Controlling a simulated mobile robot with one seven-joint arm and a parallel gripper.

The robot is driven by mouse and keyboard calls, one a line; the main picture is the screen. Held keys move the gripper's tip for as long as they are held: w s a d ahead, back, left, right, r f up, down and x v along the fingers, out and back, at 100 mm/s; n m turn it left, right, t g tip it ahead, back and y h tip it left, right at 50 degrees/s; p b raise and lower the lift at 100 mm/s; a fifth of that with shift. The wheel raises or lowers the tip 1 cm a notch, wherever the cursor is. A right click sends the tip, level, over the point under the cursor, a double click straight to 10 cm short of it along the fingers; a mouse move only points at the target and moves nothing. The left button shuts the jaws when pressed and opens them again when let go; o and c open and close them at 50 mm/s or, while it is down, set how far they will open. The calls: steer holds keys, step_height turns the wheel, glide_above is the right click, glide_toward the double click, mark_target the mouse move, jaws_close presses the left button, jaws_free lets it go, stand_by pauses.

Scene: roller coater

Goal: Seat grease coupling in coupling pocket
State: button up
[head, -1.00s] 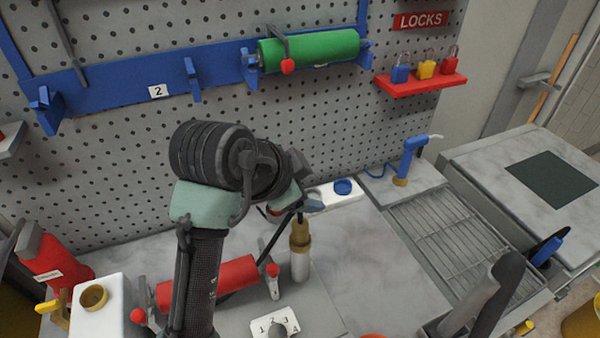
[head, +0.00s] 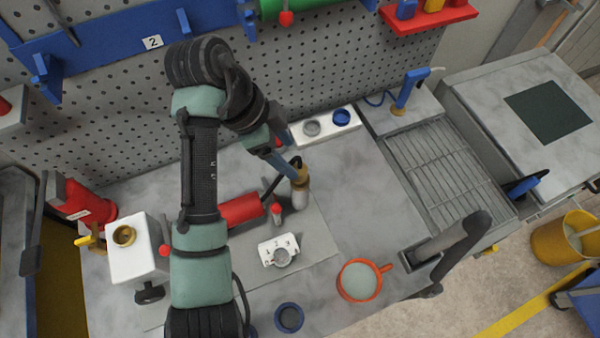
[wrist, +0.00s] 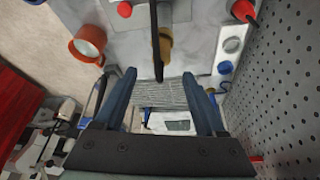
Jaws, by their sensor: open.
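The grease coupling, taken to be the brass-collared piece with a pale lower body (head: 300,180), stands roughly upright on the worktop with a black hose at its top. In the wrist view its brass part (wrist: 166,45) shows beyond my fingertips, partly behind the dark hose. My gripper (head: 287,165) is open, close beside the coupling's top; the wrist view shows nothing held between its fingers (wrist: 158,74). A white block with a brass-ringed round opening (head: 124,236) stands at the left and may be the coupling pocket. I cannot tell whether the fingers touch the coupling.
A red cylinder (head: 241,210) lies left of the coupling, with a numbered white dial plate (head: 279,250) in front. An orange mug (head: 359,280) stands front right. A white block with grey and blue rings (head: 326,125) sits by the pegboard. The worktop right of the coupling is clear.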

mark_target(297, 167)
steer(key=shift+a+p+x, duration=0.15)
steer(key=shift+p+x, duration=0.3)
steer(key=shift+x, duration=1.15)
steer(key=shift+a+p+x, duration=0.2)
steer(key=shift+p+x, duration=0.2)
steer(key=shift+x, duration=1.15)
steer(key=shift+f, duration=0.15)
jaws_close()
